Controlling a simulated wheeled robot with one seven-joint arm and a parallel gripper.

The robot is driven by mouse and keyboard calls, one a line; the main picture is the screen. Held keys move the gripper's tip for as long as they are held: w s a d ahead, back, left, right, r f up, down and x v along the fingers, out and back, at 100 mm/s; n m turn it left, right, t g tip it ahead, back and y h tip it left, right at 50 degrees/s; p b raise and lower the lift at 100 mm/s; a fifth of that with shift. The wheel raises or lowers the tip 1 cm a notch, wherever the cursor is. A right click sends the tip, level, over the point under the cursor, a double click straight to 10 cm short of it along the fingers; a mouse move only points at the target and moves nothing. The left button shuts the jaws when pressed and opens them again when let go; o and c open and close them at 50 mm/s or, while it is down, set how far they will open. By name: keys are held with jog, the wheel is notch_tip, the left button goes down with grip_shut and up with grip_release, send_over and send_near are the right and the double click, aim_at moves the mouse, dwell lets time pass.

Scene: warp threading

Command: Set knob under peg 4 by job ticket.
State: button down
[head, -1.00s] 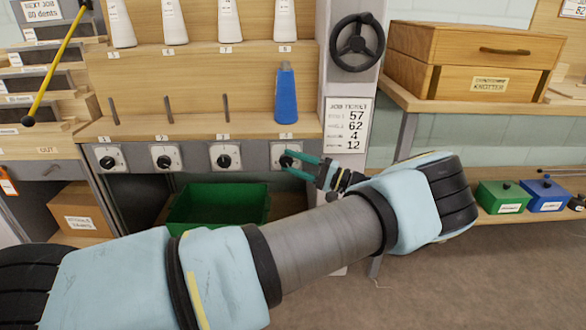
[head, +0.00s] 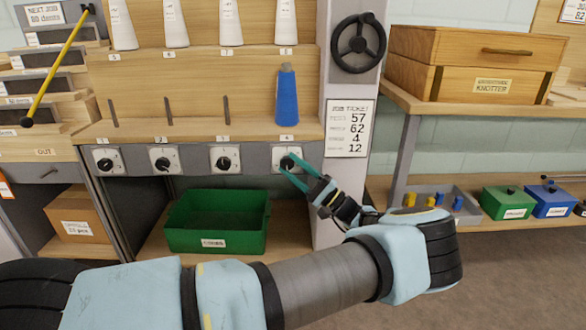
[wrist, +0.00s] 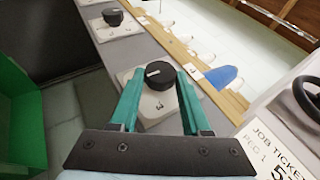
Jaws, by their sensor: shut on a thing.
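The knob under peg 4 (head: 288,162) is black, round, on a white plate in the grey rail. My gripper's teal fingers (head: 289,169) reach it from the lower right. In the wrist view, the same knob (wrist: 159,76) sits between the fingertips (wrist: 157,80), one on each side, and the gripper is shut on it.
A blue cone (head: 286,95) stands on peg 4; pegs 1 to 3 are bare. Knobs 1 to 3 (head: 223,162) line the rail to the left. A green bin (head: 216,220) sits below, and a handwheel (head: 358,43) is above the ticket.

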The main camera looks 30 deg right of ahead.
jog(key=shift+c, duration=1.8)
grip_release()
jog(key=shift+f, duration=0.1)
jog(key=v, duration=1)
jog(key=shift+s+d+b, duration=0.2)
jog(key=shift+s+b, duration=0.05)
jog(key=shift+b, duration=0.2)
jog(key=shift+f, duration=0.15)
